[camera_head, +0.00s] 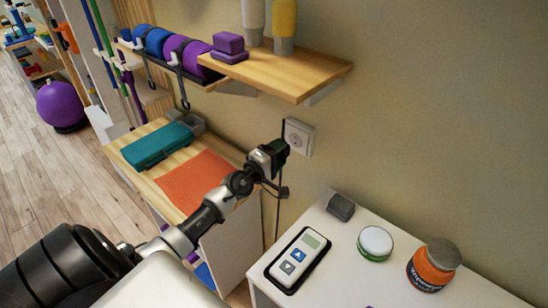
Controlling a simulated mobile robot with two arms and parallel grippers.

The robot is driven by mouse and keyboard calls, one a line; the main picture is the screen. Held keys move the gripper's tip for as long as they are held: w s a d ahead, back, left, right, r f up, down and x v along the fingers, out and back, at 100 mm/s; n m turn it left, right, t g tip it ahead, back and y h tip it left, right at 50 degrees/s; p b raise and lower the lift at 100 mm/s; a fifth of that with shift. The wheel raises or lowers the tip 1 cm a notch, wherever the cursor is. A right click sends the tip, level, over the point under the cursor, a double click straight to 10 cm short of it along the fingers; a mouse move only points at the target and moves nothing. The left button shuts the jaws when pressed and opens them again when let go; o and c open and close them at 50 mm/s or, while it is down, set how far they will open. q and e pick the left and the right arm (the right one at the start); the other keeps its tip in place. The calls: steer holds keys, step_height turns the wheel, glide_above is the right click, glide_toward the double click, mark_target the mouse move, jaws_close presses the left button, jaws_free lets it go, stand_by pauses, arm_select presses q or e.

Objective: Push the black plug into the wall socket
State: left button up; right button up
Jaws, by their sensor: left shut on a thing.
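The wall socket (298,137) is a white square plate with a round recess, on the beige wall right of the middle. My left gripper (271,158) reaches up from the lower left and is shut on the black plug (278,146), just left of the socket. The plug is small and dark, and the jaws partly hide it. A thin dark cable hangs below it along the wall. A gap seems to show between plug and socket, but I cannot judge its depth. My right gripper is out of view.
A wooden shelf (290,74) juts out above the socket. Below right, a white table (335,268) holds a handheld device (298,259), a grey block (341,207), a white jar (375,242) and an orange tub (432,268). A wooden-topped cabinet (145,185) stands left.

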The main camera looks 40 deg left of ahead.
arm_select(q)
steer(key=shift+w+d, duration=0.2)
steer(key=shift+w, duration=1.45)
stand_by(1.1)
steer(key=shift+w, duration=0.5)
stand_by(0.3)
steer(key=o, duration=0.9)
steer(key=shift+o, duration=0.2)
